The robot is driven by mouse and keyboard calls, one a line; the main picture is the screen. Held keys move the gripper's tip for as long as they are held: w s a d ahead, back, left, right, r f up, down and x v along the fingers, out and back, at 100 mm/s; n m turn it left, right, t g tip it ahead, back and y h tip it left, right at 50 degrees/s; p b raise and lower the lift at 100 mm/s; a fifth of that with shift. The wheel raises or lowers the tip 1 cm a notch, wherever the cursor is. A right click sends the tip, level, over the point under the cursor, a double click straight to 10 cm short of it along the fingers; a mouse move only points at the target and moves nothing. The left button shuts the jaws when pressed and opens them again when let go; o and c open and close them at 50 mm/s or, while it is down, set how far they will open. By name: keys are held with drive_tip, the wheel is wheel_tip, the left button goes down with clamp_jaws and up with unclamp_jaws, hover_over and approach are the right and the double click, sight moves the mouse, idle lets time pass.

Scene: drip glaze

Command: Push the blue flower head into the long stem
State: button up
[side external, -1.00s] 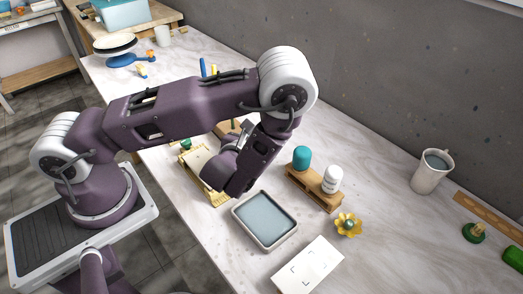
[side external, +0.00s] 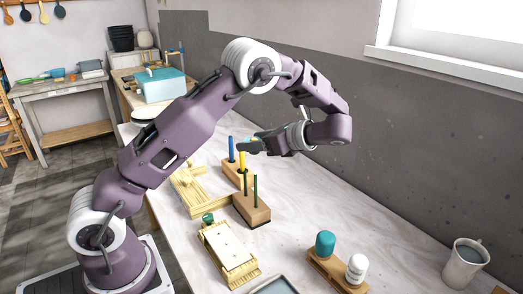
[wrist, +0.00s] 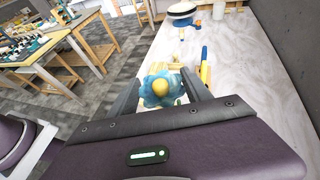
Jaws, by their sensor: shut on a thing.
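My gripper (wrist: 160,92) is shut on the blue flower head (wrist: 158,90), which has a yellow centre and faces the wrist camera. In the side view my gripper (side external: 247,146) points left, raised beside the upright blue stick (side external: 231,149) and yellow stick (side external: 242,160). The flower head cannot be made out there. Two thin dark green stems (side external: 255,190) stand upright in a wooden block (side external: 251,208), nearer the camera and below the gripper. I cannot tell for sure which stem is the long one. No contact between flower head and stem is visible.
A wooden frame (side external: 190,192) and a flat wooden press (side external: 228,250) with a green knob lie left of the stems. A small stand holds teal (side external: 325,243) and white (side external: 357,268) pieces at the front. A mug (side external: 464,264) stands right. The back right table is clear.

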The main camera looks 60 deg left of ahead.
sight(256, 174)
drive_tip(key=shift+f, duration=2.75)
drive_tip(key=o, duration=0.7)
clamp_jaws()
drive_tip(key=shift+w+d+f, duration=0.1)
drive_tip(key=shift+f, duration=1.35)
drive_tip(key=o, duration=0.7)
unclamp_jaws()
